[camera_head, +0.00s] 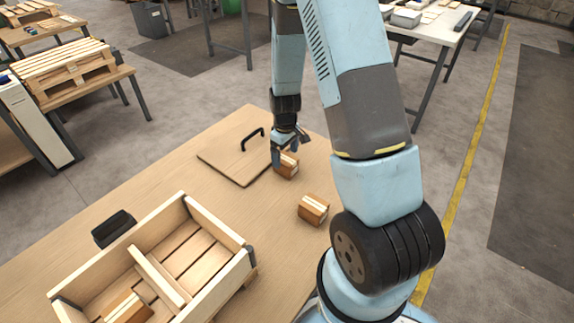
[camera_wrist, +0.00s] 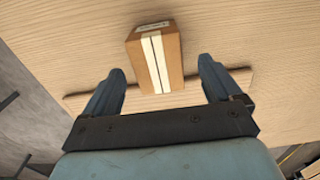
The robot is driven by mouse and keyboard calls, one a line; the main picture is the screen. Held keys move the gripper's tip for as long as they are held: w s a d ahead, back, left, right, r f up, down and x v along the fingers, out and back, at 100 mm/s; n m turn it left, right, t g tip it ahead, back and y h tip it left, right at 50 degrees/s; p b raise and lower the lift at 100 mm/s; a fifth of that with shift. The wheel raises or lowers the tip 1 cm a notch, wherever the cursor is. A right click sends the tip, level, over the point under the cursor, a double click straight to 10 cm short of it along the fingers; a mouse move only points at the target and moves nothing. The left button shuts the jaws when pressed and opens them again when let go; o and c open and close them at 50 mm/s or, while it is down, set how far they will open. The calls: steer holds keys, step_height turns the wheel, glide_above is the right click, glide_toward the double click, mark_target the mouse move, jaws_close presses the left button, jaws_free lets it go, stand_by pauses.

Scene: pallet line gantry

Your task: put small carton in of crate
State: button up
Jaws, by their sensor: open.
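A small brown carton with a pale stripe (camera_head: 288,167) stands on the table by the right edge of a flat board. My gripper (camera_head: 287,152) is open over it and partly hides it in the head view. In the wrist view the carton (camera_wrist: 156,58) shows between the two fingers (camera_wrist: 161,67), with a gap on each side. A second small carton (camera_head: 313,209) sits nearer on the table, apart from my gripper. The wooden crate (camera_head: 220,221) stands at the front left, with a divider across it. A carton (camera_head: 126,307) lies in its near left compartment; the right compartment looks empty.
The flat board (camera_head: 222,163) with a black handle (camera_head: 252,138) lies left of my gripper. A black box-like object (camera_head: 113,229) sits behind the crate. The table (camera_head: 255,222) is clear between the crate and the cartons. Other tables with pallets stand farther off.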

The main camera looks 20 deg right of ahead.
mark_target(286, 158)
steer(key=shift+w+d+f, duration=0.1)
steer(key=shift+w+f, duration=0.05)
steer(key=shift+f, duration=2.55)
steer(key=c, duration=1.4)
steer(key=shift+r, duration=0.1)
